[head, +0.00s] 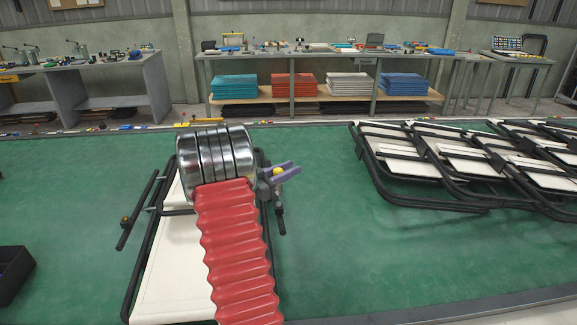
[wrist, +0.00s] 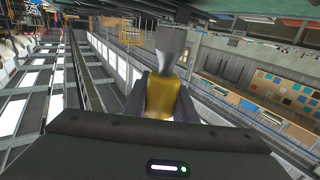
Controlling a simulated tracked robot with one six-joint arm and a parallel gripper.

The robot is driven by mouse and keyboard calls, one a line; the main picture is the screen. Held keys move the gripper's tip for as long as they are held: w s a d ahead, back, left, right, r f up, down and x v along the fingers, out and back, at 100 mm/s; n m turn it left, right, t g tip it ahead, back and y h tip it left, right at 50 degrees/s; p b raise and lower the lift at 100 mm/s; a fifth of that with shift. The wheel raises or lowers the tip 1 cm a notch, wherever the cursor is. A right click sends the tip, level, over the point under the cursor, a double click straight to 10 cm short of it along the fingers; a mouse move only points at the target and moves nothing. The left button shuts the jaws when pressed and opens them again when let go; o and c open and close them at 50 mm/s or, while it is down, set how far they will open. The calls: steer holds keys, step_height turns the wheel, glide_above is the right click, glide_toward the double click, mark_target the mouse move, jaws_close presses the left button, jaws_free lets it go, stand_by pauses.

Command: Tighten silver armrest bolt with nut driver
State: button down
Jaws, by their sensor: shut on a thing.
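My gripper (head: 284,173) is at the right side of the lounger (head: 172,262), just above its right armrest (head: 280,209). Its purple-grey jaws are shut on the yellow handle of the nut driver (head: 278,171). In the wrist view my gripper (wrist: 158,104) grips the yellow handle of the nut driver (wrist: 163,96), and its grey metal end points away from the camera. The left armrest (head: 136,212) is a dark bar beside the frame. I cannot make out the silver bolt. My arm hides part of the lounger.
The lounger lies on a green work surface (head: 330,235). Several folded black-framed loungers (head: 440,160) lie at the right. A dark bin (head: 14,272) is at the left edge. Small parts line the far edge. Benches (head: 330,60) stand behind.

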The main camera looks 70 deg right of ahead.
steer(key=shift+f, duration=1.5)
steer(key=shift+f, duration=1)
stand_by(0.8)
stand_by(0.5)
steer(key=c, duration=1.4)
jaws_free()
steer(key=shift+o, duration=0.2)
steer(key=v, duration=1.3)
steer(key=shift+a, duration=0.35)
steer(key=shift+w, duration=0.15)
steer(key=shift+c, duration=0.2)
